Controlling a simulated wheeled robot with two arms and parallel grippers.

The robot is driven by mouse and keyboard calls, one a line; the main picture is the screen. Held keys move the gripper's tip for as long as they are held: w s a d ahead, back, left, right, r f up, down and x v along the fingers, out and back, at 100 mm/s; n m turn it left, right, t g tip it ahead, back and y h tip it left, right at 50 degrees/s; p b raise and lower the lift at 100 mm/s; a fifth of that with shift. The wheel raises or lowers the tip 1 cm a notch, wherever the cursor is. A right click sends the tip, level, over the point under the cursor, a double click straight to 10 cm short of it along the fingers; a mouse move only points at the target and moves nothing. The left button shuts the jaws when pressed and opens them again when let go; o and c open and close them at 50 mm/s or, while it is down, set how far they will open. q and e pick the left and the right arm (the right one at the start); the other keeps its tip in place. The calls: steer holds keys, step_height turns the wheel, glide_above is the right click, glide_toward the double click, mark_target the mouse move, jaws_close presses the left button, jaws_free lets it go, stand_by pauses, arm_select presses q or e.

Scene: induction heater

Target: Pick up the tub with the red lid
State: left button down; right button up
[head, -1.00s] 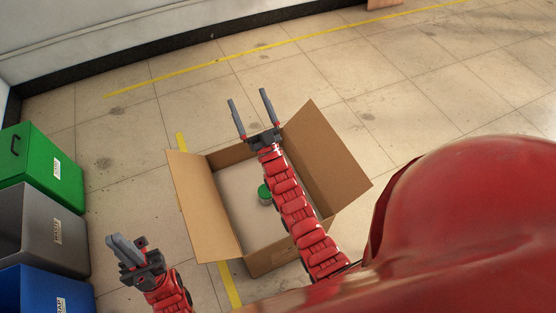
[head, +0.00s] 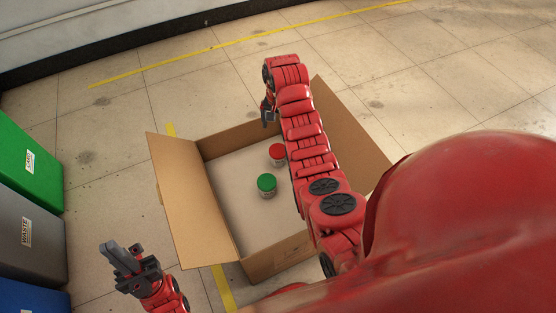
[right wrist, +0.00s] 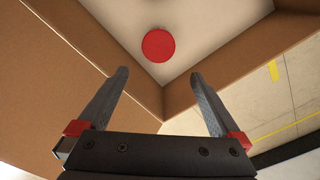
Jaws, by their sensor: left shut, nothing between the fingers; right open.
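The tub with the red lid (head: 277,153) stands upright inside the cardboard box, partly covered by my right arm in the head view. In the right wrist view its round red lid (right wrist: 158,45) lies beyond my fingertips, slightly left of the middle. My right gripper (right wrist: 159,85) is open and empty, pointing down over a corner of the box, apart from the tub. In the head view the right gripper (head: 268,112) shows only in part, near the box's far wall. My left gripper (head: 116,251) is shut and empty, outside the box at the lower left.
A tub with a green lid (head: 267,185) stands in the box, nearer and left of the red one. The cardboard box (head: 192,205) has upright walls and open flaps. Green (head: 28,160), grey (head: 25,235) and blue (head: 25,297) bins stand at the left. The floor beyond is clear.

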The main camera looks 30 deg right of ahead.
mark_target(279, 150)
steer(key=f+b, duration=0.1)
steer(key=f, duration=0.3)
steer(key=f+b, duration=0.2)
steer(key=f, duration=0.2)
steer(key=f+b, duration=0.2)
steer(key=f, duration=0.2)
steer(key=shift+s+f, duration=0.15)
steer(key=shift+s, duration=0.1)
step_height(279, 150, down, 5)
steer(key=b, duration=0.2)
steer(key=shift+a+f+b, duration=0.15)
steer(key=shift+b, duration=0.15)
steer(key=shift+c, duration=0.4)
steer(key=c, duration=1.5)
